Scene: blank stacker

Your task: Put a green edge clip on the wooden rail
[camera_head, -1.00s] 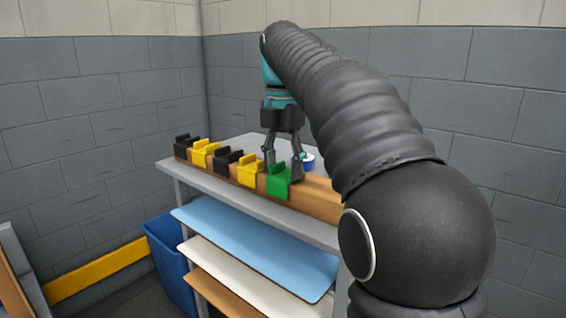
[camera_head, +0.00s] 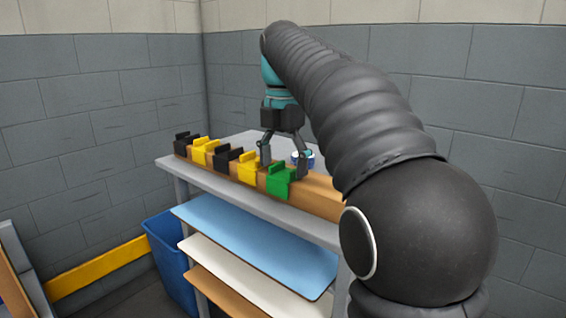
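The green edge clip (camera_head: 279,183) sits on the wooden rail (camera_head: 319,195), to the right of a yellow clip (camera_head: 249,168). My gripper (camera_head: 283,172) is above and around the green clip, with its fingers spread, one on the left and one on the right. The fingers look apart from the clip, though the left fingertip is partly hidden behind the clips. The rail runs along the front edge of the grey table top.
Black clips (camera_head: 228,160) and another yellow clip (camera_head: 205,150) line the rail to the left. Shelves with a blue panel (camera_head: 258,240) are below. A blue bin (camera_head: 170,262) stands at the left.

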